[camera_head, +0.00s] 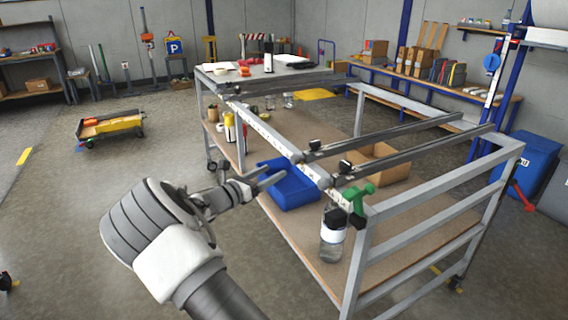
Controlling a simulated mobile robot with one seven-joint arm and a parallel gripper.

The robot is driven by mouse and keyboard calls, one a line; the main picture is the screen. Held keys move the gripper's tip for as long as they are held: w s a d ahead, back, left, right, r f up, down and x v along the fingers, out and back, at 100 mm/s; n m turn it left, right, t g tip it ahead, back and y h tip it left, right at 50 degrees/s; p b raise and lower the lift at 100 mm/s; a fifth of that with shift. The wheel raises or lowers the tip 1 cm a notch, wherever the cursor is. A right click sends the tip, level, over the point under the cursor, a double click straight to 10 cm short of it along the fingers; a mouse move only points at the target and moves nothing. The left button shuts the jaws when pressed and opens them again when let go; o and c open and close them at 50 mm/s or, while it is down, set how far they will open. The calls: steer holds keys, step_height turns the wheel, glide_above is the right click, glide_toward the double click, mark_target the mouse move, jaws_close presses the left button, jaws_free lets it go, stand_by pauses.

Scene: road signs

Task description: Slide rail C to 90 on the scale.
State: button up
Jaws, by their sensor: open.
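Several grey rails lie across a metal frame table. Two near rails, the first (390,136) and the second (420,152), run toward the right, each with a small black block near its front end. Two more rails (290,84) lie at the far end. I cannot read which is rail C. The white scale strip (262,128) runs along the table's front bar; its numbers are too small to read. My gripper (275,178) is open and empty, in front of the bar and left of the near rails' ends, apart from them in the picture.
A blue bin (290,187), a clear bottle (333,238) and a cardboard box (378,165) stand on the lower shelf. A cart (110,126) stands at left. The floor left of the table is mostly clear.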

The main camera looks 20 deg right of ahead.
steer(key=v, duration=0.8)
steer(key=shift+p, duration=0.45)
steer(key=s+d+r+m+g+y+p, duration=0.2)
steer(key=s+d+r+m+g+y, duration=0.15)
steer(key=s+d+r+m, duration=0.35)
steer(key=s+d+r+m+g+y+p, duration=0.25)
steer(key=s+m+g, duration=0.2)
steer(key=s, duration=0.35)
steer(key=s+a+r+m+t+y+p, duration=0.2)
steer(key=s+r+m, duration=0.4)
steer(key=s, duration=0.5)
steer(key=s+a+r+m+t+y+p, duration=0.2)
steer(key=s+a+r+m+y+p, duration=0.3)
steer(key=s, duration=0.6)
step_height(320, 180, up, 3)
steer(key=m+y, duration=0.2)
steer(key=m, duration=0.1)
steer(key=shift+s+f+t+y, duration=0.2)
steer(key=shift+f+t+y, duration=0.05)
steer(key=shift+t+y, duration=0.05)
